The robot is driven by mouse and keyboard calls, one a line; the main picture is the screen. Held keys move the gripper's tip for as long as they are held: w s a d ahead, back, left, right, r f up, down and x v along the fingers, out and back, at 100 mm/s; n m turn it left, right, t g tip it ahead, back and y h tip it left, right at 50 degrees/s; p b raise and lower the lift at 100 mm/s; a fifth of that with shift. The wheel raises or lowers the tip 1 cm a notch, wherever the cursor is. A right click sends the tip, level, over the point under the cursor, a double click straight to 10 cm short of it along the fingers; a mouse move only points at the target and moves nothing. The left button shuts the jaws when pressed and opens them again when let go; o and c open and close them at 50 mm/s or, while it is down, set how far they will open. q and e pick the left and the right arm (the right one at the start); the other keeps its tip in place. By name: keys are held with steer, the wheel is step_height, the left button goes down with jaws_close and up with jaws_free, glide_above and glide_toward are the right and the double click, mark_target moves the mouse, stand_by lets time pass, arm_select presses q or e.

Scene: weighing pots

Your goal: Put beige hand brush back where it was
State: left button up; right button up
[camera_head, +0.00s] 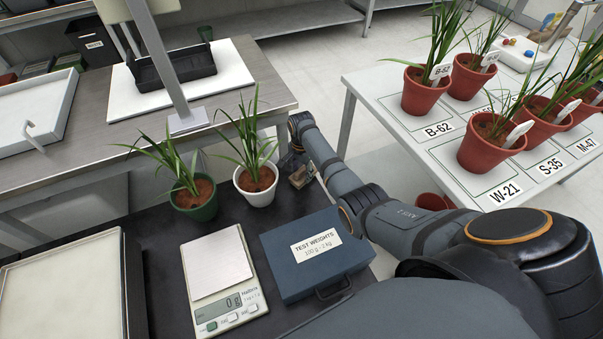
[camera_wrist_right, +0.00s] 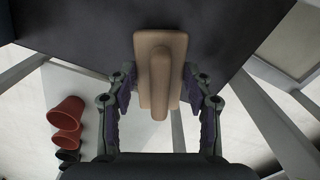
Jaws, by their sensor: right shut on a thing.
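The beige hand brush (camera_wrist_right: 160,60) shows in the right wrist view as a pale block with a raised rounded handle along it. My right gripper (camera_wrist_right: 160,78) has a finger on each side of it and is shut on it. In the head view the brush (camera_head: 299,177) is small and partly hidden, in my right gripper (camera_head: 296,164) near the dark bench's right edge, right of the potted plants. I cannot tell whether it touches the bench. My left gripper is not in view.
The dark bench (camera_head: 165,265) holds a green pot (camera_head: 196,207), a white pot (camera_head: 259,195), a scale (camera_head: 219,268) reading 0 g and a blue test-weights case (camera_head: 315,268). A white table (camera_head: 375,95) with labelled plants stands right. Red pots (camera_head: 432,202) show below it.

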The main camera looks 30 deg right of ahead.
mark_target(301, 169)
steer(key=shift+f, duration=0.15)
steer(key=o, duration=1.1)
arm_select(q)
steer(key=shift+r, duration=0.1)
arm_select(e)
step_height(301, 169, up, 7)
steer(key=shift+r+p, duration=0.1)
steer(key=shift+p, duration=1.1)
arm_select(q)
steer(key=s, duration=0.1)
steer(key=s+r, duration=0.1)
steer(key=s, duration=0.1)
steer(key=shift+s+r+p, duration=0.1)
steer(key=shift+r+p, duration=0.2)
steer(key=shift+p, duration=0.05)
arm_select(e)
step_height(301, 169, up, 5)
steer(key=shift+r, duration=0.1)
